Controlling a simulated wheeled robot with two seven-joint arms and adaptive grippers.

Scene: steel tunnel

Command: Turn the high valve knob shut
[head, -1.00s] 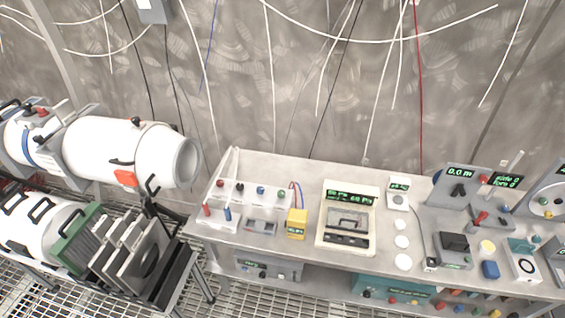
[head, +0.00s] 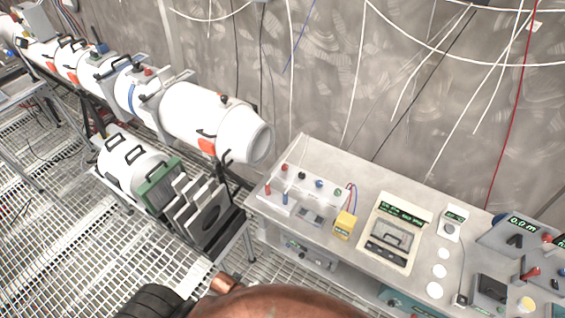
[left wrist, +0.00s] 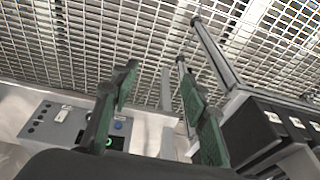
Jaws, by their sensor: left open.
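A long white tube assembly (head: 205,112) lies along the left side in the head view. Small knobs sit on top of it: a black one (head: 223,98), a red one (head: 148,71) and a blue one (head: 101,48). I cannot tell which, if any, is the high valve knob. In the left wrist view my left gripper (left wrist: 158,72) has its green fingers spread apart with nothing held. It faces a floor grating and a grey panel, and no valve knob shows between the fingers. My right gripper is not in view.
A workbench (head: 300,150) with instruments, including a yellow box (head: 344,226), stands at the right. A white cylinder with a green flange (head: 160,184) sits below the tube. Open floor grating (head: 60,240) lies at the left. A grey panel (left wrist: 62,122) shows in the left wrist view.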

